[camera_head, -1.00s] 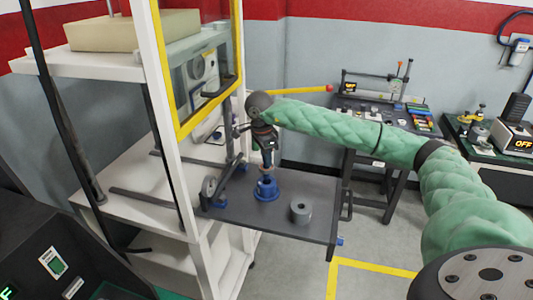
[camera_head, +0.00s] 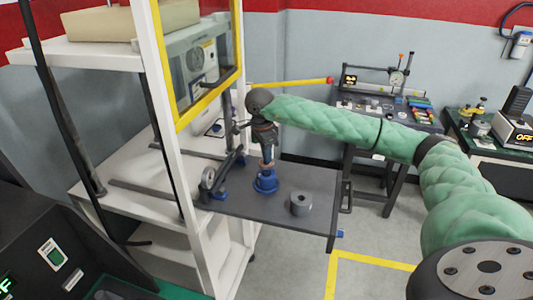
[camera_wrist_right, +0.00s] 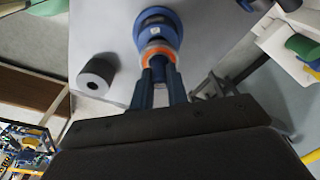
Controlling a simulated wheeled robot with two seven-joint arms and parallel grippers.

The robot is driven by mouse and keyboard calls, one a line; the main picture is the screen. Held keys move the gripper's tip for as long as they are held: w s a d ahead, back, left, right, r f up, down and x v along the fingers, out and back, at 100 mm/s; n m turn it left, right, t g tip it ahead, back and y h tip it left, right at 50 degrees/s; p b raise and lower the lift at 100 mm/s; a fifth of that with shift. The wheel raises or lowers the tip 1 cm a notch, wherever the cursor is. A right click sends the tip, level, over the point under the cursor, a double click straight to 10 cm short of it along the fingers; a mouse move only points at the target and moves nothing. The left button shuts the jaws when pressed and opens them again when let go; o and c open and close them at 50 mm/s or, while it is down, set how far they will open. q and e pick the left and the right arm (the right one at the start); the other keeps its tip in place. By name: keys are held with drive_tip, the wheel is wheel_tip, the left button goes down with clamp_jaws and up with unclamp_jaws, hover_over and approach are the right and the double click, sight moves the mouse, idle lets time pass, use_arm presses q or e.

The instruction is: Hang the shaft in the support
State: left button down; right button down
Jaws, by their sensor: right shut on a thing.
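A blue part with a wide round base and a copper-coloured neck, which looks like the shaft (camera_head: 265,182), is upright at the dark table. My right gripper (camera_head: 267,163) points down on it from above. In the right wrist view its blue fingers (camera_wrist_right: 159,68) are shut around the neck, below the orange ring of the shaft (camera_wrist_right: 157,36). I cannot tell whether the base touches the table. A dark frame with blue feet, probably the support (camera_head: 222,177), stands left of the shaft; a grey part of it may show in the wrist view (camera_wrist_right: 215,88). My left gripper is out of view.
A grey hollow cylinder (camera_head: 301,203) stands on the dark table (camera_head: 245,207), right of the shaft. A white shelf post (camera_head: 178,130) and a yellow-framed glass door (camera_head: 205,95) are at the left.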

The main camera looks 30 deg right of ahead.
drive_tip(key=shift+f+b, duration=1.15)
drive_tip(key=shift+f, duration=0.25)
drive_tip(key=shift+b, duration=0.35)
drive_tip(key=shift+f+b, duration=0.3)
drive_tip(key=shift+b, duration=0.05)
idle(0.5)
drive_tip(key=c, duration=1.7)
unclamp_jaws()
drive_tip(key=o, duration=0.6)
drive_tip(key=shift+c, duration=0.2)
drive_tip(key=shift+r, duration=0.15)
drive_tip(key=shift+r, duration=1.4)
